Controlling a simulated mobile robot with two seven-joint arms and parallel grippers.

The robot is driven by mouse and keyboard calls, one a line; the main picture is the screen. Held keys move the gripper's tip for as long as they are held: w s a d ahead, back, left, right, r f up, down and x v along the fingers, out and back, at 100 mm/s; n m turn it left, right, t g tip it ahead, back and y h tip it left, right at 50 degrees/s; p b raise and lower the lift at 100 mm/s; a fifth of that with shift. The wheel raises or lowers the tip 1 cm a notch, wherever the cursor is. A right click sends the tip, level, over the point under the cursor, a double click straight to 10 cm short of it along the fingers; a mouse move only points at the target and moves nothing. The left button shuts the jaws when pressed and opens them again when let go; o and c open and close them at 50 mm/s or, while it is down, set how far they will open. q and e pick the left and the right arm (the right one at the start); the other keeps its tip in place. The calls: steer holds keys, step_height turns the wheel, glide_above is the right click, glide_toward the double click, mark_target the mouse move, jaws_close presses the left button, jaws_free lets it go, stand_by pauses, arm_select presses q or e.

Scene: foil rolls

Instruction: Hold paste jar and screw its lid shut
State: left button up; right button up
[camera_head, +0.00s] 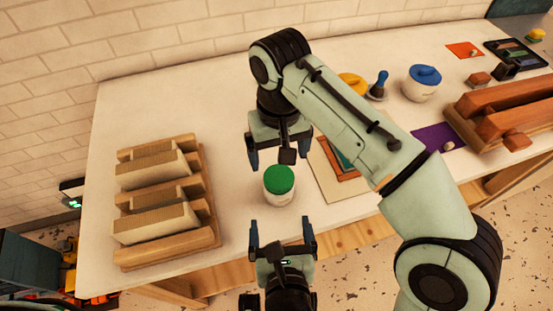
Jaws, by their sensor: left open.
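The paste jar (279,198) is a small white jar standing upright on the white table, with a green lid (279,179) on its top. I cannot tell how tightly the lid sits. My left gripper (282,226) is at the near side of the jar, its two fingers open, apart from the jar and empty. My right gripper (279,160) hangs fingers-down just beyond and above the lid, its fingers looking spread with nothing between them. Its arm comes in from the right.
A wooden rack (208,212) with pale blocks stands left of the jar. A board with coloured sheets (327,178) lies right, partly behind my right arm. A blue-lidded jar (421,87), a blue-handled tool (381,79) and wooden beams (505,94) are farther right. The table's back left is clear.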

mark_target(277, 185)
arm_select(q)
steer(key=shift+w+r, duration=0.25)
steer(key=shift+w, duration=0.05)
arm_select(e)
steer(key=shift+w+r, duration=0.25)
steer(key=shift+r, duration=0.05)
steer(key=shift+s, duration=0.4)
arm_select(q)
steer(key=x, duration=1.3)
steer(key=shift+d, duration=0.1)
arm_select(e)
steer(key=shift+w, duration=0.15)
